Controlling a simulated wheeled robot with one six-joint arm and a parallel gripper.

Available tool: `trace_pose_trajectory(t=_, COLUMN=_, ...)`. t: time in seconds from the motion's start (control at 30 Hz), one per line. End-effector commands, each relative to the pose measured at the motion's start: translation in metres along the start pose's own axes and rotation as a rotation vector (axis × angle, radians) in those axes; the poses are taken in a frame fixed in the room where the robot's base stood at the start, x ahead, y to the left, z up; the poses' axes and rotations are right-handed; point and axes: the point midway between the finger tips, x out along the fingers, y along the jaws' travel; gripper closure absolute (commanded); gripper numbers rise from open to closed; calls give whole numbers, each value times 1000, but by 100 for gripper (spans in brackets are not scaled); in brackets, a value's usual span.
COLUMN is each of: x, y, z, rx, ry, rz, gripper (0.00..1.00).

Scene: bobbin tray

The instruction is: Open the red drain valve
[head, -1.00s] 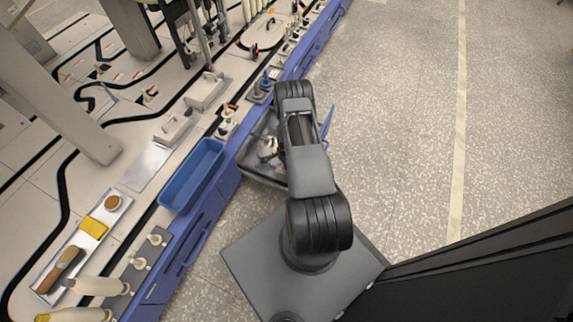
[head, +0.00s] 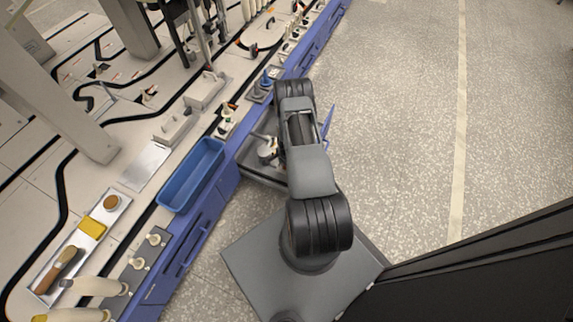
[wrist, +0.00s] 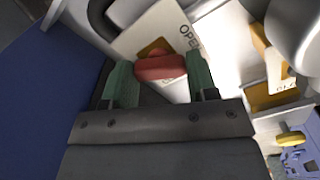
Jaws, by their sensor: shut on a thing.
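The red drain valve handle (wrist: 160,68) shows in the wrist view, between the two green fingers of my gripper (wrist: 157,76). My gripper is shut on the red handle. In the head view my arm covers the gripper and the red valve.
A yellow knob (wrist: 291,139) and white and tan parts stand at the right of the wrist view. In the head view a blue bin (head: 193,176) sits on the bench beside the open grey compartment (head: 262,172). Speckled floor (head: 400,130) is clear at right.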

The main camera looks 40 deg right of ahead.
Motion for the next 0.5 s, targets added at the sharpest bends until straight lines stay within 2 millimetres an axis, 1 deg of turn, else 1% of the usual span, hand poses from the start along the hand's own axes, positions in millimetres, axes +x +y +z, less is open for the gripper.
trace_pose_trajectory(t=0.3, x=2, y=1, z=0, rx=-243, ry=-2, rz=2, gripper=71)
trace_pose_trajectory(t=0.5, x=2, y=1, z=0, rx=-367, ry=-1, rz=2, gripper=71)
